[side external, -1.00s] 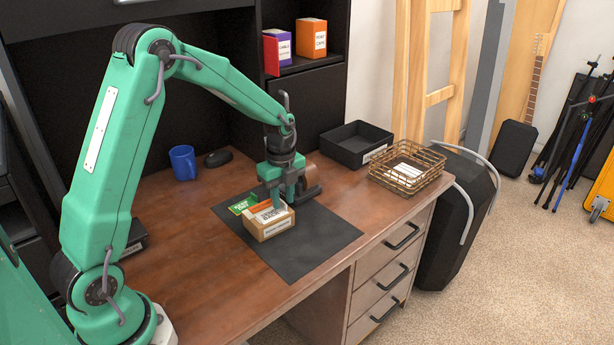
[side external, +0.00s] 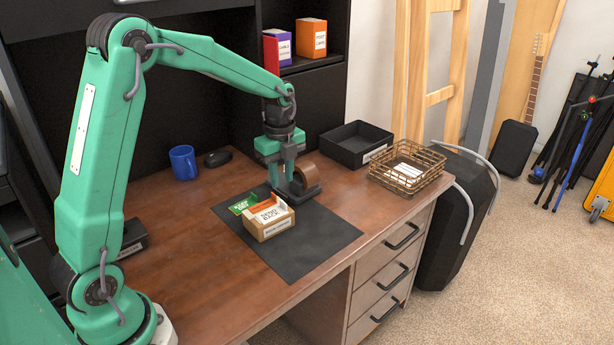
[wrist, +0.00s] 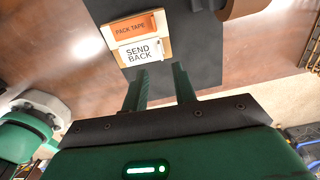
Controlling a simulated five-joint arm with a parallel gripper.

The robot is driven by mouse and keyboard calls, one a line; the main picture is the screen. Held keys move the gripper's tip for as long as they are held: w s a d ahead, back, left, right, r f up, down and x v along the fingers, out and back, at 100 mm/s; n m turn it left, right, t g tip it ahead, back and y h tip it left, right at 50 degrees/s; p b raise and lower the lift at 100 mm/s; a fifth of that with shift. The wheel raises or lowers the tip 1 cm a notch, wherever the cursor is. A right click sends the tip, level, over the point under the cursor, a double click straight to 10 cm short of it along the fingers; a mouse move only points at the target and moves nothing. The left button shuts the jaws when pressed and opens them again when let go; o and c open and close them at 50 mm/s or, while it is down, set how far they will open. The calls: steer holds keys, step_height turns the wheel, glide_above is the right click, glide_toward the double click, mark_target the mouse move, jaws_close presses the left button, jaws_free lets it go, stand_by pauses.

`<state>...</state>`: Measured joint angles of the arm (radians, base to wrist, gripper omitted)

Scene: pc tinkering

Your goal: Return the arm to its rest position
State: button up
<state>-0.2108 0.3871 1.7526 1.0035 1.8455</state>
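My gripper (side external: 281,176) is above the back part of the dark mat, up and behind the small cardboard box, in the side view. In the wrist view its two fingers (wrist: 160,82) stand apart with nothing between them, so it is open and empty. The cardboard box (side external: 270,228) sits on the mat and holds an orange card and a white card. In the wrist view the orange card (wrist: 130,29) reads "PACK TAPE" and the white card (wrist: 141,52) reads "SEND BACK". The gripper does not touch the box.
A tape dispenser (side external: 309,175) stands just behind and right of my gripper. A green card (side external: 241,206) lies beside the box on the mat (side external: 311,245). The desk's front left is clear.

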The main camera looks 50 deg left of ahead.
steer(key=s+d+r+n+t, duration=0.2)
steer(key=s+d+r+n, duration=0.3)
steer(key=s+r+n, duration=0.35)
steer(key=s+d+r+n+t, duration=0.1)
steer(key=s+d+n, duration=0.1)
steer(key=s+n, duration=0.3)
steer(key=s+d+r+n+t, duration=0.2)
steer(key=s+n, duration=0.3)
steer(key=s, duration=0.3)
steer(key=shift+s+d+t, duration=0.3)
steer(key=shift+s, duration=0.1)
